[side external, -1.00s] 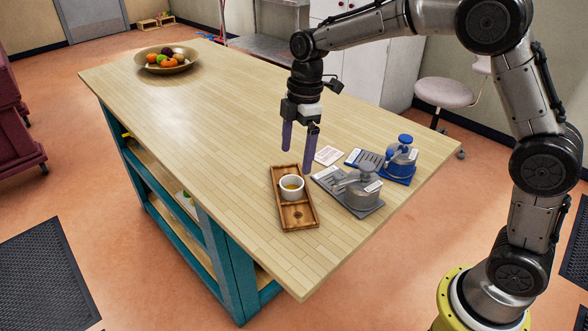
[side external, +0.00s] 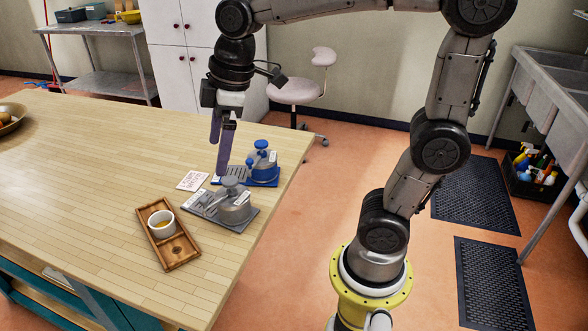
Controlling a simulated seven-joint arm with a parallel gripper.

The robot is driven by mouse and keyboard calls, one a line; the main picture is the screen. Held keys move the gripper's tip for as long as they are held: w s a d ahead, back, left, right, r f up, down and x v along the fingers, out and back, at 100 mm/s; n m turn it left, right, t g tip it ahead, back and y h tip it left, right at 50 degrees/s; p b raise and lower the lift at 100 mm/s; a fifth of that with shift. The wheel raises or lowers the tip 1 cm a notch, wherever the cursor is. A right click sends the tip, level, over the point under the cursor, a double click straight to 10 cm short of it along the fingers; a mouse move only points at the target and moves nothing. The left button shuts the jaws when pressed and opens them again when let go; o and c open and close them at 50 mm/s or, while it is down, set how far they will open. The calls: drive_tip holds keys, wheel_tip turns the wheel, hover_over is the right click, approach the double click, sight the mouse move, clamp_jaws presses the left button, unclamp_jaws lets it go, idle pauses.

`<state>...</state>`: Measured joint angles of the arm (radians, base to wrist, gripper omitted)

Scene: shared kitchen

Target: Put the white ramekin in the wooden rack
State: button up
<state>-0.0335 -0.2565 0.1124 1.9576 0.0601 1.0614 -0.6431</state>
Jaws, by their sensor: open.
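The white ramekin (side external: 161,225) stands upright in the wooden rack (side external: 181,250), toward its middle and far part. Something orange-yellow shows inside the ramekin. The rack lies on the wooden table near its front right corner. My gripper (side external: 220,158) is open and empty, with its purple fingers pointing down. It is above and beyond the rack, clear of the ramekin, and appears over the area of the grey device. The ramekin's base is hidden by the rack's walls.
A grey metal device (side external: 232,205) and a blue device (side external: 262,165) stand right of the rack. A printed card (side external: 193,181) lies behind it. A bowl of fruit (side external: 10,118) is at the far left.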

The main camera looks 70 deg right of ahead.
drive_tip(key=s+d+f+m+t, duration=0.1)
drive_tip(key=s+f+m, duration=0.1)
drive_tip(key=s, duration=0.5)
drive_tip(key=s+d+f+m+t, duration=0.1)
drive_tip(key=s+f+m, duration=0.1)
drive_tip(key=s+m, duration=0.3)
drive_tip(key=shift+s+h, duration=0.4)
drive_tip(key=shift+s, duration=0.45)
drive_tip(key=shift+d, duration=0.1)
